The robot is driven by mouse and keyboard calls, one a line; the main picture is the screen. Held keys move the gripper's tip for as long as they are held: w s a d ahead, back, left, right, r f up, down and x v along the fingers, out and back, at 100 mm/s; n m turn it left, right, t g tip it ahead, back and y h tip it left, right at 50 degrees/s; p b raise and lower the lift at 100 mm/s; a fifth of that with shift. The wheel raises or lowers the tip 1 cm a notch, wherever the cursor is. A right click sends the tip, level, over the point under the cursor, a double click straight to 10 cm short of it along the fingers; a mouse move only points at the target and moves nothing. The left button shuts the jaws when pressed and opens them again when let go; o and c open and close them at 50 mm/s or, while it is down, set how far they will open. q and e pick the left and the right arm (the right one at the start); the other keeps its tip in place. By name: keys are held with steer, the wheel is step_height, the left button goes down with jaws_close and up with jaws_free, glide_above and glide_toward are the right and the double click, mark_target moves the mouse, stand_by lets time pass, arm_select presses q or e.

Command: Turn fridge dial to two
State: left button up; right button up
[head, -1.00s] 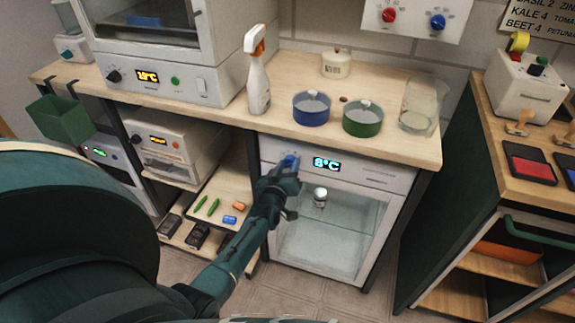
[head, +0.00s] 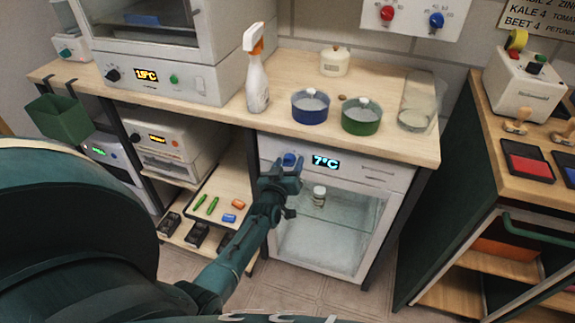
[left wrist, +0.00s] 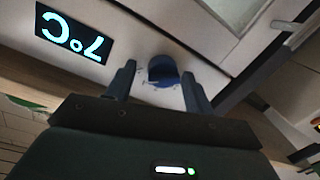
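The blue fridge dial (head: 289,159) sits on the white front panel of the small fridge (head: 372,172), left of its display (head: 326,162), which reads 7°C. My left gripper (head: 286,171) is just in front of and below the dial in the head view. In the left wrist view the panel appears upside down. There the two fingers of my left gripper (left wrist: 159,70) are apart, one on each side of the dial (left wrist: 162,70), with gaps between. The dial's exact setting is too small to read. My right gripper is in neither view.
The wooden counter (head: 225,118) above the fridge holds a spray bottle (head: 257,80), a blue pot (head: 310,108), a green pot (head: 361,117) and a clear beaker (head: 417,110). A stamp cabinet (head: 480,150) stands to the right. A glass door closes the fridge below the panel.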

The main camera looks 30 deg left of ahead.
arm_select(q)
steer(key=shift+s+a, duration=0.1)
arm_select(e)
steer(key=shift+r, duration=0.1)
arm_select(q)
steer(key=shift+s+p, duration=0.2)
steer(key=shift+p, duration=0.1)
steer(key=p+v, duration=0.7)
steer(key=v, duration=0.5)
steer(key=shift+s, duration=0.35)
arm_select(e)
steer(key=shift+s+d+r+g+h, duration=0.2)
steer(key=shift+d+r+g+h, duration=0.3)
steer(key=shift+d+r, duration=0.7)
arm_select(q)
steer(key=shift+d, duration=0.25)
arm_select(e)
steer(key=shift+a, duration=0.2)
